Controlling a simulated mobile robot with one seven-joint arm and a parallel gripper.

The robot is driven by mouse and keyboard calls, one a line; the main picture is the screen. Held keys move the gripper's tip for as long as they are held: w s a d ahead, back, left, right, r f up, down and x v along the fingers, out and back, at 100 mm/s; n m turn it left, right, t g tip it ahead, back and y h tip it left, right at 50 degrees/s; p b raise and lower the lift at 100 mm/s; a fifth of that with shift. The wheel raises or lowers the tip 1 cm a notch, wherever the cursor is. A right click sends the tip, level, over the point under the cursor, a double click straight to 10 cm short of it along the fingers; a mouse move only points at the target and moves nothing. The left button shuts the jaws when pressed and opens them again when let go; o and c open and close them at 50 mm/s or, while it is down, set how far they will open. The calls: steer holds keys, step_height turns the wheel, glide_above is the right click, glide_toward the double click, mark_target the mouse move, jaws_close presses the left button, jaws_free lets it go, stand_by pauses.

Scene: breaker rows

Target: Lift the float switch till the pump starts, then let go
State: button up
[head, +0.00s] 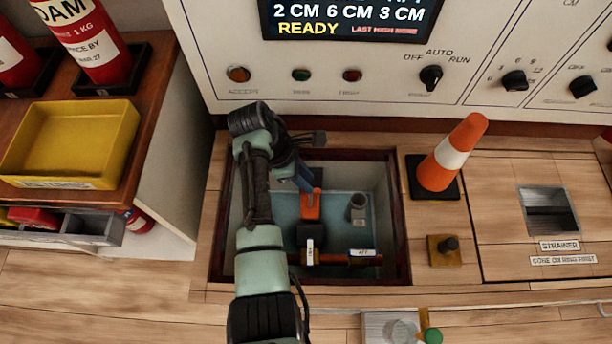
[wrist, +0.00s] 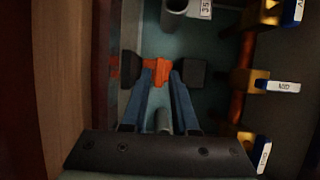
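The float switch, seen as an orange piece (head: 311,205), is inside the sunken well in the floor. In the wrist view the orange piece (wrist: 160,72) fills the gap between my fingertips, with a dark block on either side. My gripper (wrist: 162,75) points down into the well, its blue fingers closed against the orange piece; the gripper also shows in the head view (head: 306,186). The panel display (head: 350,20) reads "2 CM 6 CM 3 CM" and "READY". Whether the pump runs cannot be seen.
Inside are a grey pipe (head: 357,206) and a red-brown pipe with tagged valves (wrist: 253,80). An orange cone (head: 452,153) stands right of the well; a yellow tray (head: 70,140) is at left.

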steer(key=shift+o, duration=1.2)
steer(key=shift+r, duration=0.1)
steer(key=p+v, duration=0.7)
steer(key=v, duration=0.5)
steer(key=shift+a+r, duration=0.25)
steer(key=shift+r, duration=0.1)
